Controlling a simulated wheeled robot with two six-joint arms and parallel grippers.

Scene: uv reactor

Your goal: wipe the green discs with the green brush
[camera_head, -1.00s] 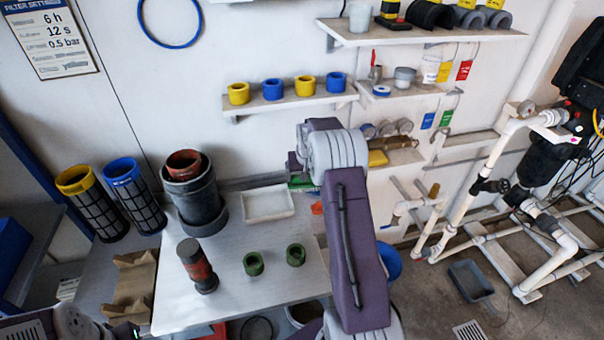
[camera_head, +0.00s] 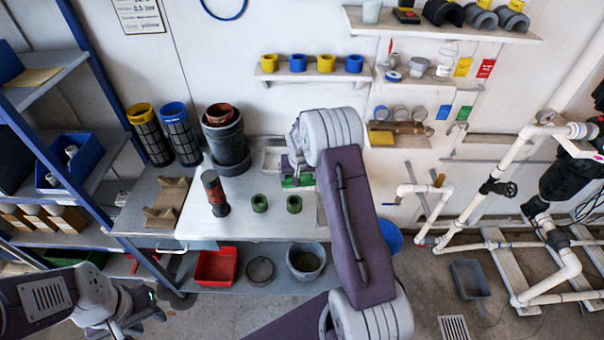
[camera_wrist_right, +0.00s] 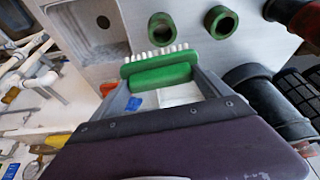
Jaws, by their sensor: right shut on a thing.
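Two green ring-shaped discs stand on the white tabletop (camera_head: 250,222): a left one (camera_head: 260,203) and a right one (camera_head: 294,204). They also show in the right wrist view, one (camera_wrist_right: 162,28) near the top middle and one (camera_wrist_right: 221,22) to its right. My right gripper (camera_wrist_right: 160,85) is shut on the green brush (camera_wrist_right: 158,70), whose white bristles point toward the discs. The brush is apart from both discs. In the head view the brush (camera_head: 298,182) shows partly behind my right arm, above the table. My left gripper (camera_head: 140,318) is low at the left, away from the table; its fingers are unclear.
A dark cylinder with a red band (camera_head: 215,193) stands left of the discs. A grey pot (camera_head: 226,145), a white tray (camera_head: 272,158) and a brown cradle (camera_head: 167,200) are around them. A red bin (camera_head: 216,267) sits on the lower shelf.

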